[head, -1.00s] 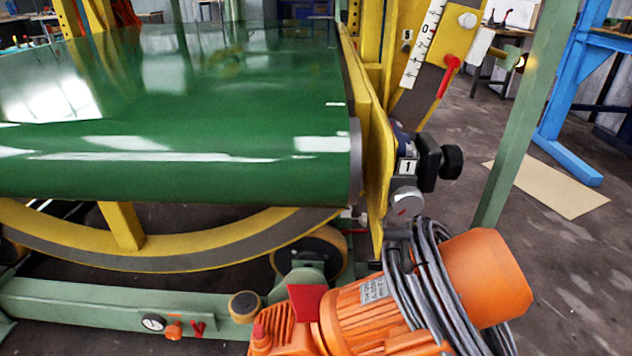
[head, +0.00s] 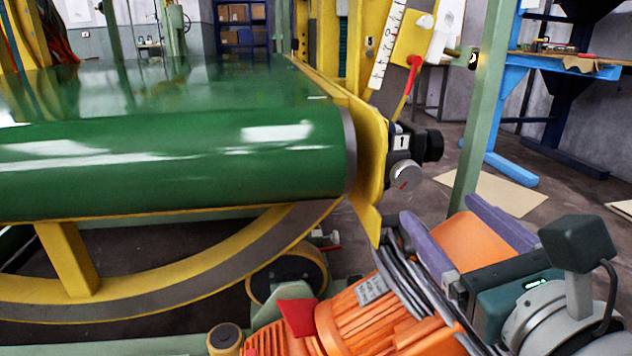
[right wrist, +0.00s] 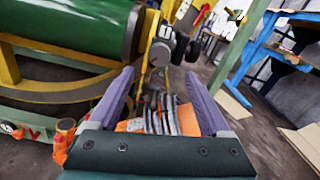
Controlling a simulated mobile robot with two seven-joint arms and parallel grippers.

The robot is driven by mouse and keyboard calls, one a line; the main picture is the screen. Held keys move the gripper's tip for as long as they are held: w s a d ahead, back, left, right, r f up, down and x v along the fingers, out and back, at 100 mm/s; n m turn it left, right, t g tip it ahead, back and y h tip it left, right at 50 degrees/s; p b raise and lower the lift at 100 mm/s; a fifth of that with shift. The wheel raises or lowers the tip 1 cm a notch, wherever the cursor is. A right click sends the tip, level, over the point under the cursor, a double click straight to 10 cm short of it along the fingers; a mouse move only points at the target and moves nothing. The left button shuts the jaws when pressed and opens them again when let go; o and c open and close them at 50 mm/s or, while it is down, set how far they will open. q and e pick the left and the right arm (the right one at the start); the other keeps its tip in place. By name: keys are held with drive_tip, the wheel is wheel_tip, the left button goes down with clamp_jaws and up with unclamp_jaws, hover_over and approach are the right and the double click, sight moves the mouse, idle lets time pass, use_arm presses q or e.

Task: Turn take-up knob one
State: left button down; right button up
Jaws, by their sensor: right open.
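By the plate marked 1 (head: 402,142), at the right end of the green roller, a round silver knob (head: 405,175) with a red mark sits below a black knob (head: 434,145). I cannot tell which of the two is the take-up knob. In the right wrist view the silver knob (right wrist: 160,53) shows beyond and between the fingertips, with the black knob (right wrist: 181,46) beside it. My right gripper (head: 438,207) has two purple fingers spread apart, empty, below and to the right of the knobs and apart from them. My left gripper is out of view.
An orange motor (head: 370,315) with coiled grey cable (head: 400,280) lies below the gripper. A green post (head: 482,110) stands right of the knobs. A red-handled lever (head: 413,72) is above them. A yellow side plate (head: 372,150) flanks the roller.

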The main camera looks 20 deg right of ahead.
sight(409, 178)
drive_tip(key=x, duration=0.8)
drive_tip(key=shift+w+b, duration=0.35)
clamp_jaws()
